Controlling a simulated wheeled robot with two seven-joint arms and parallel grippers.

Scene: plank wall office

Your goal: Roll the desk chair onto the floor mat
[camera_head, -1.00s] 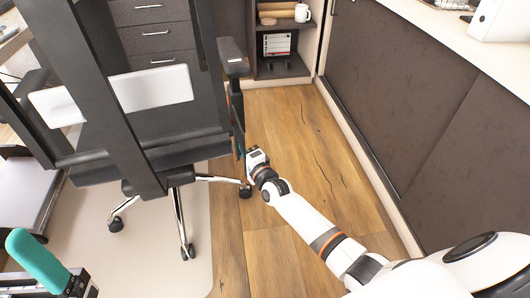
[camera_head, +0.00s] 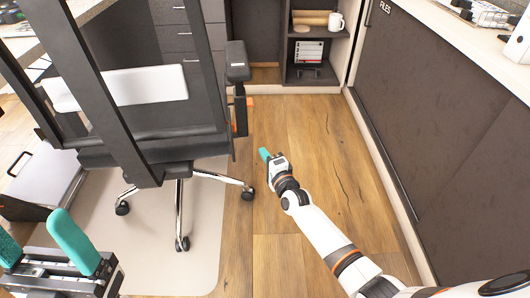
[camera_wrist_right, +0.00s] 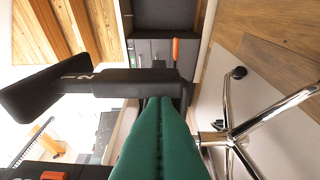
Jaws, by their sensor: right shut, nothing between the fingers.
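The black desk chair (camera_head: 155,152) stands upright with its back toward me in the head view. Two of its visible casters are on the pale floor mat (camera_head: 205,225); the right one (camera_head: 248,193) is on the wood just past the mat's right edge. My right gripper (camera_head: 264,154) is shut and empty, right of the chair's right armrest (camera_head: 237,65) with a gap of floor between. In the right wrist view its teal fingers (camera_wrist_right: 160,140) are together, beside the armrest and the chrome base (camera_wrist_right: 235,135). My left gripper (camera_head: 40,243) is open and empty at the lower left.
A dark cabinet (camera_head: 440,130) lines the right side. A drawer unit (camera_head: 172,40) and an open shelf (camera_head: 312,70) stand at the back. Bare wood floor (camera_head: 310,150) lies between chair and cabinet. A white-topped box (camera_head: 40,180) is at the left.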

